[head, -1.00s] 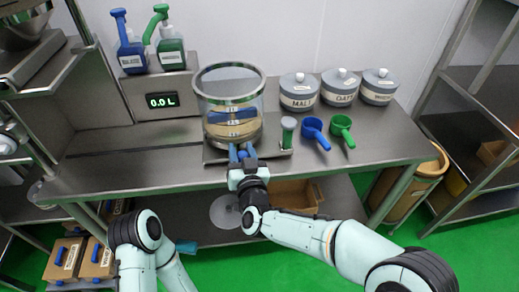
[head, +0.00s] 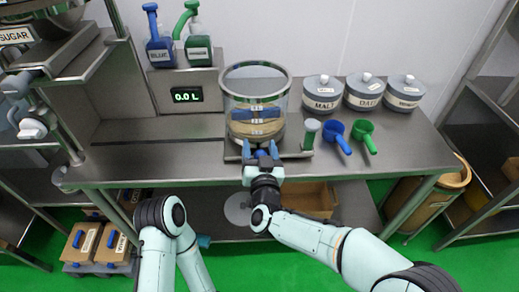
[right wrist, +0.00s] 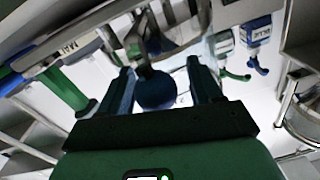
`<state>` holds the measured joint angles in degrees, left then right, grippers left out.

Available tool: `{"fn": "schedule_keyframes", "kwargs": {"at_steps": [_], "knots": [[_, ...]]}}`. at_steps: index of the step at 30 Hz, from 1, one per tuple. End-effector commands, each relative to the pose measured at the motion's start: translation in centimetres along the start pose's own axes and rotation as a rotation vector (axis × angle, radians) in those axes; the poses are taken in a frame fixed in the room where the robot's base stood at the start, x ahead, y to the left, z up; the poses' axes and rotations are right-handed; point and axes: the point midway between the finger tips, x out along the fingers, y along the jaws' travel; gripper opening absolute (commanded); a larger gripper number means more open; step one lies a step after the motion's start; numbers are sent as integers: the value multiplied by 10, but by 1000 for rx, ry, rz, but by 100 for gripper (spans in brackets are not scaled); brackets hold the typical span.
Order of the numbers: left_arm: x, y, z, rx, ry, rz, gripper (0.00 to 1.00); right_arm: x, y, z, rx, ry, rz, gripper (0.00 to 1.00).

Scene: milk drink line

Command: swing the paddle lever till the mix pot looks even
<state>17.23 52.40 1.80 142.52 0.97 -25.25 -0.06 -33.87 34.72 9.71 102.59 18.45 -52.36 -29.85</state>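The mix pot (head: 255,85) is a clear cylinder with a metal rim and level marks, standing on the counter. Its lower part holds tan contents, with a blue paddle-like part inside; whether the mix is even is too small to tell. The paddle lever's round blue knob (right wrist: 156,91) is at the pot's front. My right gripper (head: 262,152) is in front of the pot. In the right wrist view its blue fingers (right wrist: 160,85) stand apart on either side of the knob, with a visible gap. My left arm is low in the head view, its gripper out of sight.
A 0.0 L display (head: 187,95) is left.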

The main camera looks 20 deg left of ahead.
Motion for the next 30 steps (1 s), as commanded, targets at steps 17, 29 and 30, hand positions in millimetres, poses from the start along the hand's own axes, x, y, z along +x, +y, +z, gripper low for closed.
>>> {"fn": "schedule_keyframes", "kwargs": {"at_steps": [17,29,30], "knots": [[1,0,-2,0,5,0,64,-64,0,1,-1,-5,-3,64],[2,-1,-3,-1,9,0,64,-129,0,1,0,-2,-1,64],[2,-1,-3,-1,9,0,64,-131,0,0,0,-2,0,64]]}}
